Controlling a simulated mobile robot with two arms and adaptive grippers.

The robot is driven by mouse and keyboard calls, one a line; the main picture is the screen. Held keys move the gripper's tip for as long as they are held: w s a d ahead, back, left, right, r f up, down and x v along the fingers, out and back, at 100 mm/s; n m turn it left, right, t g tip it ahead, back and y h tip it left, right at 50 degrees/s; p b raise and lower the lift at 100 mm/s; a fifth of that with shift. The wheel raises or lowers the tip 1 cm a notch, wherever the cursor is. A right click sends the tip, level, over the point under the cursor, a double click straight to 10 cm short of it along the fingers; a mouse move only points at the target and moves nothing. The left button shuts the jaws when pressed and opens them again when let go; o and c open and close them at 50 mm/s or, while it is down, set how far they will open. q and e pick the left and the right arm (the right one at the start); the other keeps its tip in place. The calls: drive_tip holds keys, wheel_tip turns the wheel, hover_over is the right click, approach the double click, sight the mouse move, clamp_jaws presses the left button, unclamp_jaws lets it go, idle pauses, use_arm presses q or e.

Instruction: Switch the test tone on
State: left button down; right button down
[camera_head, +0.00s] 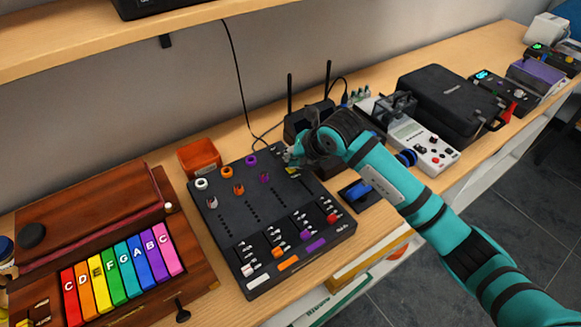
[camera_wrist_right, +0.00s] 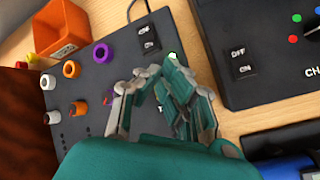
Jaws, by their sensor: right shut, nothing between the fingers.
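A black mixer panel (camera_head: 262,215) lies on the bench, with coloured knobs at the back and rows of sliders in front. My right gripper (camera_head: 291,159) is shut and empty over its back right corner. In the right wrist view the fingers (camera_wrist_right: 158,74) are together over the panel (camera_wrist_right: 103,103). A black rocker switch (camera_wrist_right: 149,40) marked OFF and ON sits just beyond the fingertips. A small green light (camera_wrist_right: 172,56) shows beside them. A white label starting with T is partly covered by the fingers. I cannot tell whether the fingers touch the panel. My left gripper is not in view.
An orange bin (camera_head: 199,158) stands behind the panel. A black router (camera_head: 308,118) with two antennas is close behind my gripper. Another black device (camera_wrist_right: 265,35) has its own OFF/ON switch (camera_wrist_right: 240,62). A wooden box with coloured keys (camera_head: 118,265) lies left.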

drive_tip(key=shift+r, duration=0.5)
wheel_tip(320, 180, up, 6)
drive_tip(key=p, duration=0.3)
drive_tip(key=shift+p, duration=0.3)
